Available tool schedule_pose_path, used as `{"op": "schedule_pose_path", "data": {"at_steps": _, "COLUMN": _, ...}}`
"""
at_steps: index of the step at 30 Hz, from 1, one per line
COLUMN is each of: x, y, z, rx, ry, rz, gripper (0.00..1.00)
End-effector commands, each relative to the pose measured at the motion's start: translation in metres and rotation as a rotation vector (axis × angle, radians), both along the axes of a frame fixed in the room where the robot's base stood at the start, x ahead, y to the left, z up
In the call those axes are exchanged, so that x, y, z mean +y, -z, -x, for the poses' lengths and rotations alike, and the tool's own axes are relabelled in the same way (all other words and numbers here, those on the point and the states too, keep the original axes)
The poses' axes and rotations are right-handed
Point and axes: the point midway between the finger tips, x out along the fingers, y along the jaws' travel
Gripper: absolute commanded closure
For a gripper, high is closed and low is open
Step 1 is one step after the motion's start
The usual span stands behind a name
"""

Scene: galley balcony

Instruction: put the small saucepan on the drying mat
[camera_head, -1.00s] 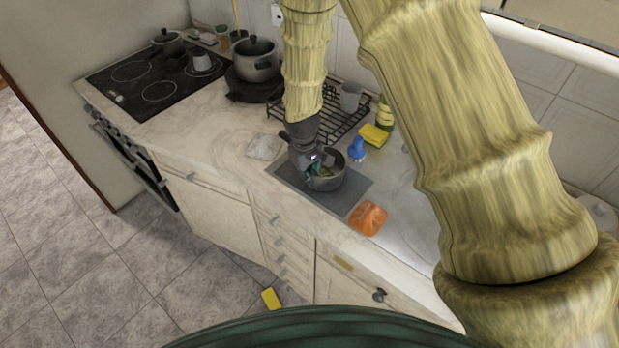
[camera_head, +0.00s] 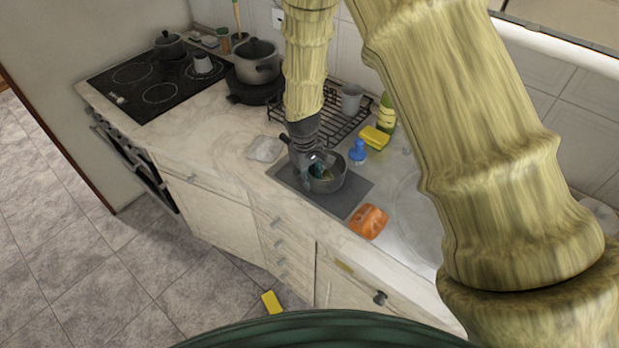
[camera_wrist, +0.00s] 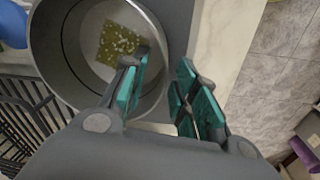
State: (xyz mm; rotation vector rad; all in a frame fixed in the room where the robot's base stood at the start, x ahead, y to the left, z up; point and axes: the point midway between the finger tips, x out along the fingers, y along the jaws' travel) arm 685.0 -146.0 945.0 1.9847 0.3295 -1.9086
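The small grey saucepan (camera_head: 334,184) appears to rest upright on the dark grey drying mat (camera_head: 334,206). In the wrist view the saucepan (camera_wrist: 52,65) fills the upper left, with a speckled green-yellow piece (camera_wrist: 115,44) inside it. My gripper (camera_head: 318,168) is low at the saucepan's near-left rim. In the wrist view my gripper (camera_wrist: 166,68) is open, with one teal-padded finger over the inside of the saucepan and the other outside the wall. A gap shows between the pads and the rim. The mat (camera_wrist: 180,22) shows beside the saucepan. The saucepan's handle cannot be made out.
A black dish rack (camera_head: 345,125) with a grey cup (camera_head: 351,98) stands behind. A blue brush (camera_head: 358,152), yellow sponge (camera_head: 374,138), green bottle (camera_head: 387,114) and orange cloth (camera_head: 368,221) lie to the right. A crumpled pale cloth (camera_head: 265,148) lies left of the mat.

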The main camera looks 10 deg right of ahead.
Motion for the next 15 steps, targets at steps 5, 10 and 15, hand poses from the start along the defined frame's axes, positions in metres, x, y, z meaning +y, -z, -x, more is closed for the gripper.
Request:
{"op": "schedule_pose_path", "data": {"at_steps": 5, "x": 0.002, "y": -0.019, "z": 0.000, "rx": -0.004, "ry": 0.000, "rz": -0.001, "gripper": 0.71}}
{"op": "schedule_pose_path", "data": {"at_steps": 10, "x": 0.003, "y": -0.039, "z": 0.001, "rx": -0.003, "ry": 0.001, "rz": 0.000, "gripper": 0.71}}
{"op": "schedule_pose_path", "data": {"at_steps": 15, "x": 0.005, "y": -0.060, "z": 0.002, "rx": -0.004, "ry": 0.001, "rz": -0.001, "gripper": 0.71}}
